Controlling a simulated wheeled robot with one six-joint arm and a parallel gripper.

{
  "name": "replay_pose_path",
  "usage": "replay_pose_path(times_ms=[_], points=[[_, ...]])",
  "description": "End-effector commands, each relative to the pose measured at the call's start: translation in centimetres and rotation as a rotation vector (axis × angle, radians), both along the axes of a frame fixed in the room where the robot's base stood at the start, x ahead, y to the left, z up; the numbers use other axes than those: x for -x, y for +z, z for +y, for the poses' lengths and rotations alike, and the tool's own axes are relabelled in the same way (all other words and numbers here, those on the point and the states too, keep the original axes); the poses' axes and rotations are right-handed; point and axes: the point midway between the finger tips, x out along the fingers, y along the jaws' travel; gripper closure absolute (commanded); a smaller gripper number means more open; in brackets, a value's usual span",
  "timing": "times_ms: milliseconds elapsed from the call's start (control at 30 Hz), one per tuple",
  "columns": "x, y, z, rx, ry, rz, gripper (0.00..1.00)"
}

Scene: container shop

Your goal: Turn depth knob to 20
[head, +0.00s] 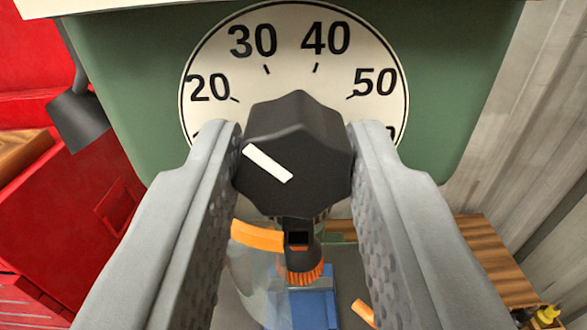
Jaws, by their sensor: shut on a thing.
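The depth knob (300,130) is a black faceted knob with a white pointer line, in the middle of the head view. Its white line runs from the knob's middle up and left, with its outer end toward the left side of the dial, in the direction of the 20. Behind it is the round cream dial (290,50), marked 20, 30, 40 and 50 with small ticks. The lowest marks are hidden behind my gripper's fingers. My gripper (296,165) is shut on the knob, one grey finger on each side.
The dial sits on a green machine housing (135,95). Below the knob hang a black and orange part (303,260) and a clear guard. A red cabinet (75,200) is at left, with a dark lamp-like part (80,120). A wooden bench (490,265) is at right.

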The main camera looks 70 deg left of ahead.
Motion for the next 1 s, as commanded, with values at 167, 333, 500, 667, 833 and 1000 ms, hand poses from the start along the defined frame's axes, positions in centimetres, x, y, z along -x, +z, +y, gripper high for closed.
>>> replay_pose_path(times_ms=[167, 333, 500, 667, 833, 1000], points=[[-0.12, -0.22, -0.01, 0.045, 0.001, -0.115, 0.93], [-0.13, -0.22, -0.02, 0.075, 0.001, -0.198, 0.93], [-0.13, -0.22, -0.02, 0.093, 0.001, -0.248, 0.93], [-0.13, -0.22, -0.02, 0.101, 0.001, -0.27, 0.93], [-0.14, -0.22, -0.02, 0.103, 0.001, -0.276, 0.93], [-0.14, -0.22, -0.02, 0.103, 0.001, -0.275, 0.93]])
